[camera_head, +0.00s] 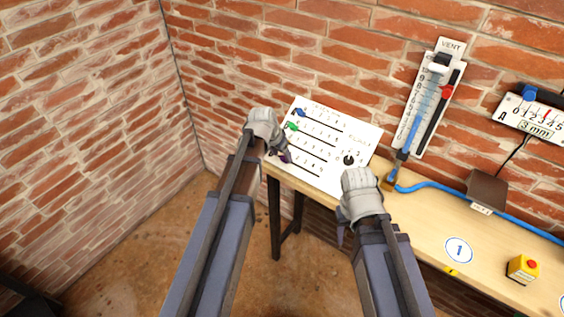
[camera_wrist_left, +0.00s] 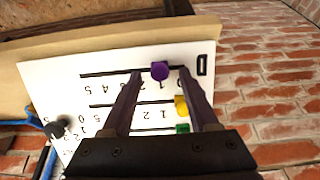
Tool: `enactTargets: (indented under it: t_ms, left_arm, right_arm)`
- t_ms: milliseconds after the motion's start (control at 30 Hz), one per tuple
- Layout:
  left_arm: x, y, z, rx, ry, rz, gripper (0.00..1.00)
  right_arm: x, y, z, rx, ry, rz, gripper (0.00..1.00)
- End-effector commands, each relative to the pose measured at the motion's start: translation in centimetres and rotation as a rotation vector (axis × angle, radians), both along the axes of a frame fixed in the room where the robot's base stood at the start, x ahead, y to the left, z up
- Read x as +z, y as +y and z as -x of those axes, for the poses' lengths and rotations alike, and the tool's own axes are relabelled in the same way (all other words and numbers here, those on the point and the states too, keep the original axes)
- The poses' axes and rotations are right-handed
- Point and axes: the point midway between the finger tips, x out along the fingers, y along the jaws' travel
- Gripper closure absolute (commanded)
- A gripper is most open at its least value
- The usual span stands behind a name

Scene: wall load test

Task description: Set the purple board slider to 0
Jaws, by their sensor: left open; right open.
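The white slider board (camera_head: 362,138) leans over the bench's left end in the head view; it also fills the middle of the left wrist view (camera_wrist_left: 50,85). Its purple slider (camera_wrist_left: 159,71) sits on the slot near the board's edge, about at the mark 1, with numbers upside down there. My left gripper (camera_wrist_left: 159,73) is open, with one finger on each side of the purple slider; contact cannot be told. In the head view my left gripper (camera_head: 283,154) is at the board's left edge and hides part of it. My right gripper (camera_head: 341,234) is open and empty below the board.
Yellow (camera_wrist_left: 181,105) and green (camera_wrist_left: 183,128) sliders sit close by; a blue slider (camera_head: 300,112) is higher up. A black knob (camera_head: 348,160) is on the board's right. The bench (camera_head: 420,215) carries a yellow box with a red button (camera_head: 523,269). Brick walls stand behind.

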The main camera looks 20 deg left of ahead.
Motion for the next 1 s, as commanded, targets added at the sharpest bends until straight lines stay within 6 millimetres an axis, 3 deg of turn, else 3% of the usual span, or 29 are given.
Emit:
enactTargets:
  t_ms: [100,367,900,1000]
  left_arm:
    - [-1.0,-0.12,-0.36,0.0,0.0,0.0,0.4]
    - [-0.9,-0.17,-0.37,0.0,0.0,0.0,0.4]
    - [-0.91,-0.16,-0.35,0.0,0.0,0.0,0.98]
    - [-0.91,-0.16,-0.35,0.0,0.0,0.0,1.0]
  right_arm:
    - [-1.01,0.0,0.0,0.0,0.0,0.0,0.5]
    - [-0.91,0.0,0.0,0.0,0.0,0.0,0.5]
    - [-0.91,0.0,0.0,0.0,0.0,0.0,0.5]
    - [-0.92,0.0,0.0,0.0,0.0,0.0,0.5]
